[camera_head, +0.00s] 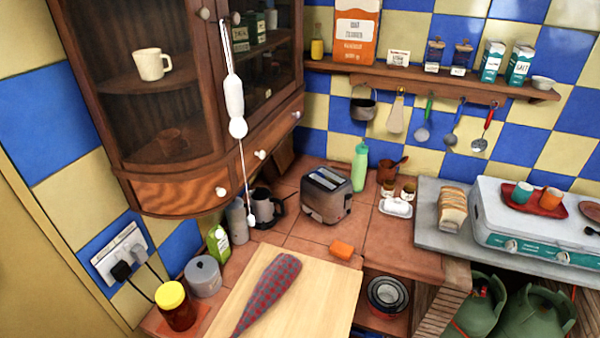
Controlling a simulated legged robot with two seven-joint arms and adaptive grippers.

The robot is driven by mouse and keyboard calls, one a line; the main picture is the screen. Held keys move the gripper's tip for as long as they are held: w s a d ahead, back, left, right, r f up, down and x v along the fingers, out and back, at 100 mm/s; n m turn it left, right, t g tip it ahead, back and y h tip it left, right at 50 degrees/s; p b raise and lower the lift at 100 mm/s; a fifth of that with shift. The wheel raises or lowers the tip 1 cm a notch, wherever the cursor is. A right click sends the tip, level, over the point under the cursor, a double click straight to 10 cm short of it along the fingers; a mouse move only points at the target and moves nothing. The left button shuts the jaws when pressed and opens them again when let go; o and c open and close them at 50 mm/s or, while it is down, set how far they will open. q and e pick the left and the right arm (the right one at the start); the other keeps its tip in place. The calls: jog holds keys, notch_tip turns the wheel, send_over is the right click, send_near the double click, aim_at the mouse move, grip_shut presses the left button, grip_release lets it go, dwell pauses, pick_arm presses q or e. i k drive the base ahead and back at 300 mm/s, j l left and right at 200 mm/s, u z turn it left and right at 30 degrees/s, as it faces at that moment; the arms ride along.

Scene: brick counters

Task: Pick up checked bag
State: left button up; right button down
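The checked bag (268,294) is a red and blue-grey checked, cone-shaped bag. It lies on its side on a pale wooden board (318,302) at the bottom middle of the head view. Its wide rounded end points up and right, and its narrow end points down and left. Nothing covers it. Neither of my grippers is in view.
A yellow-lidded jar (175,306), grey canister (203,276) and green bottle (218,244) stand left of the board. A toaster (326,196) and orange block (342,249) are behind it. A white item (235,105) hangs before the wooden cabinet (165,190).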

aim_at(275, 279)
jog(key=l+u, duration=0.1)
jog(key=l, duration=0.35)
jog(key=k+l+u, duration=0.15)
jog(key=l, duration=0.25)
jog(key=l+u, duration=0.1)
jog(key=l, duration=0.35)
jog(key=k+l+u, duration=0.1)
jog(key=l, duration=0.3)
